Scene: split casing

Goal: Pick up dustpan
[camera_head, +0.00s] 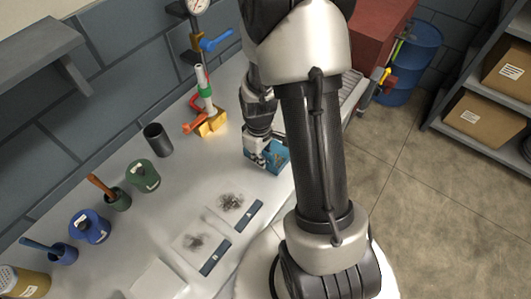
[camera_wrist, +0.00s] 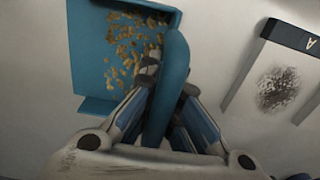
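The blue dustpan (camera_wrist: 95,107) shows in the wrist view at upper left, with tan crumbs in its pan. Its blue handle (camera_wrist: 176,60) runs down toward my wrist, between the fingers. My gripper (camera_wrist: 165,75) has its fingers angled inward on both sides of the handle and appears shut on it. The handle hides part of the right finger. In the head view the dustpan (camera_head: 281,160) is under my gripper (camera_head: 262,138) by the right edge of the grey bench. Whether it touches the bench is unclear.
Two white cards with dark smudges (camera_head: 232,202) (camera_head: 196,242) lie on the bench (camera_head: 190,155). Several pots stand along the left, including a green one (camera_head: 143,176) and a dark cup (camera_head: 158,140). A gauge stand (camera_head: 205,95) is behind, left of my arm. Open floor is right.

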